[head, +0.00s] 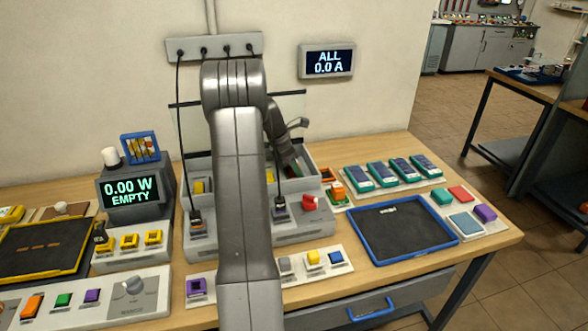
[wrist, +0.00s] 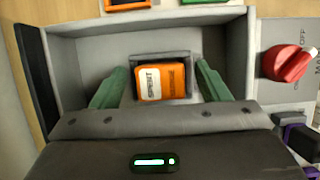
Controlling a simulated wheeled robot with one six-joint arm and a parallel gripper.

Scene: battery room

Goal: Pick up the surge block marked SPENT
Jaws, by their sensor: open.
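The orange surge block (wrist: 161,81) with SPENT on its label sits in a small square recess in the floor of a grey open-topped bay (wrist: 75,58) in the wrist view. My gripper (wrist: 157,88) reaches into this bay with its two green fingers apart, one to the left and one to the right of the block. A gap shows between each finger and the block, and nothing is held. In the head view my gripper (head: 291,165) is over the grey bench unit (head: 270,232), and the arm and bay walls hide the block.
A red knob (wrist: 288,62) is beside the bay, also seen in the head view (head: 311,202). A blue-rimmed tray (head: 404,232) lies empty of blocks to the right. Several teal devices (head: 381,172) stand behind it. A display reading EMPTY (head: 132,192) stands left.

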